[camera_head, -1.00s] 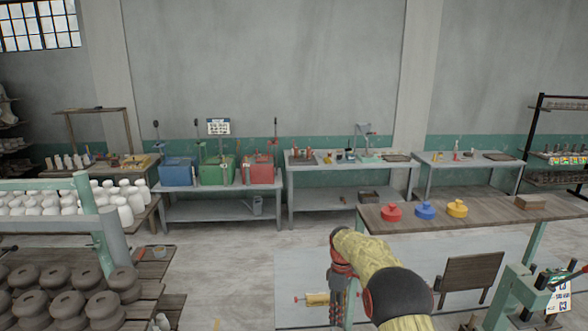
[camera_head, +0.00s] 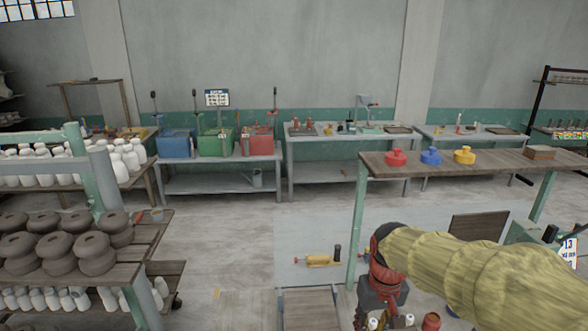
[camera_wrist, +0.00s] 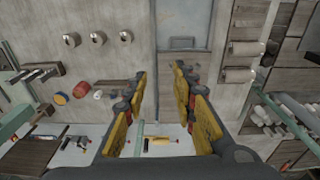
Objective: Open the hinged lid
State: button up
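Three lidded-looking bins stand in a row on the grey bench along the back wall: blue (camera_head: 177,143), green (camera_head: 216,142) and red (camera_head: 255,141). Upright dark rods stand beside them. I cannot tell which has the hinged lid, or see a hinge. My gripper (camera_wrist: 160,82) is open and empty in the wrist view, with a wide gap between its yellow finger pads. In the head view its wrist hangs at the lower right, far from the bins, and its fingertips are not clear.
A wooden table (camera_head: 380,167) at right holds red (camera_head: 396,157), blue (camera_head: 431,156) and yellow (camera_head: 464,155) knobbed pieces. A yellow tool (camera_head: 320,260) lies low in the middle. A shelf of brown clay rings (camera_head: 95,252) stands at left. Open floor (camera_head: 225,225) lies before the bins.

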jog(key=s+f+t+b, duration=0.2)
jog(key=s+f+b, duration=0.2)
jog(key=s+b, duration=0.4)
jog(key=s+d+f+m+t+b, duration=0.1)
jog(key=s+f+t+b, duration=0.1)
jog(key=s+f+b, duration=0.2)
jog(key=s+b, duration=0.3)
jog(key=s, duration=0.2)
jog(key=shift+s+d+f+t+b, duration=0.15)
jog(key=shift+s+f+t+b, duration=0.1)
jog(key=shift+t+b, duration=0.15)
jog(key=shift+w, duration=0.15)
